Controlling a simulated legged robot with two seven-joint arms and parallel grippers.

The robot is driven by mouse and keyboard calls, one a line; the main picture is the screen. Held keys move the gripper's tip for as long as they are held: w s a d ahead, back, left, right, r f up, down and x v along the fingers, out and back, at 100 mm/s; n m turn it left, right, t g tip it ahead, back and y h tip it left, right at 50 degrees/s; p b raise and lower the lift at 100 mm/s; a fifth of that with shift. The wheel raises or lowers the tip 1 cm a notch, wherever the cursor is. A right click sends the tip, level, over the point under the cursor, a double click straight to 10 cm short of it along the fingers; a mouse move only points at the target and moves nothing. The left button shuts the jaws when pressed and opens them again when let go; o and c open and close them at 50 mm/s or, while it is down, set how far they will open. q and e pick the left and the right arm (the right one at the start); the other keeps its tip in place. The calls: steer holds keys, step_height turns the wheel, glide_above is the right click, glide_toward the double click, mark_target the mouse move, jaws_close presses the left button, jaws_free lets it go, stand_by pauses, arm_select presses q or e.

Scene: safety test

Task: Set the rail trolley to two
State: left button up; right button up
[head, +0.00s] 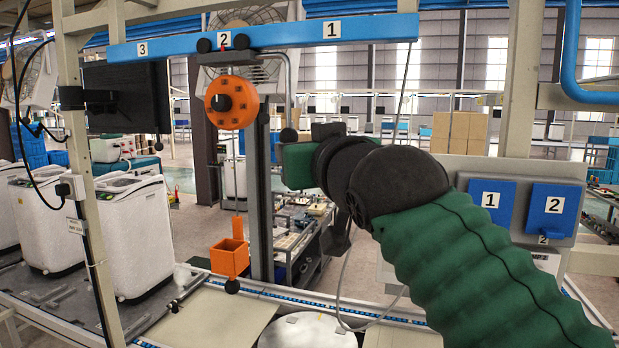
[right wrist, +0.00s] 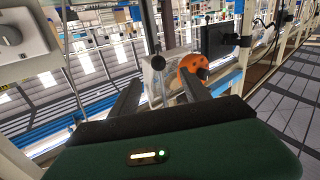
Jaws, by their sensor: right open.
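The blue rail (head: 285,36) runs across the top of the head view with labels 3, 2 and 1 from left to right. The trolley's dark rollers (head: 204,46) sit on either side of label 2. An orange pulley wheel (head: 231,102) hangs below it, also in the right wrist view (right wrist: 192,70). A grey bent rod (head: 289,85) ends in a black ball knob (head: 289,135). My right gripper (head: 298,165) is just below the knob in the head view. In the right wrist view its fingers (right wrist: 158,92) are apart, with the knob (right wrist: 157,63) beyond the gap. My left gripper is not in view.
An orange box (head: 230,257) hangs on a line below the pulley. Blue plates numbered 1 (head: 490,200) and 2 (head: 553,208) are on a grey panel at right. A frame post (head: 88,190) stands at left.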

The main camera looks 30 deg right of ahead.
steer(key=b+v, duration=0.2)
steer(key=shift+s+b, duration=0.35)
steer(key=shift+b, duration=0.05)
steer(key=shift+f, duration=0.1)
steer(key=w+a+f+n+g+y+b, duration=0.1)
steer(key=w+f+g, duration=0.15)
steer(key=f, duration=0.95)
steer(key=w+a+f+g+y, duration=0.1)
steer(key=w+f+g, duration=0.15)
steer(key=f, duration=0.95)
steer(key=w+a+f+n+g+y+b, duration=0.15)
steer(key=w+f, duration=0.25)
steer(key=f, duration=0.9)
steer(key=s+a+f+g, duration=0.15)
steer(key=s+f, duration=0.25)
steer(key=f, duration=0.6)
steer(key=s+a+f+g, duration=0.1)
steer(key=s+f+g, duration=0.25)
steer(key=f, duration=0.75)
steer(key=s+a+f+g+y+b, duration=0.1)
steer(key=s+f+g, duration=0.2)
steer(key=s+f, duration=1)
steer(key=shift+s+a+f, duration=0.25)
steer(key=shift+a+f, duration=0.05)
steer(key=shift+f, duration=0.1)
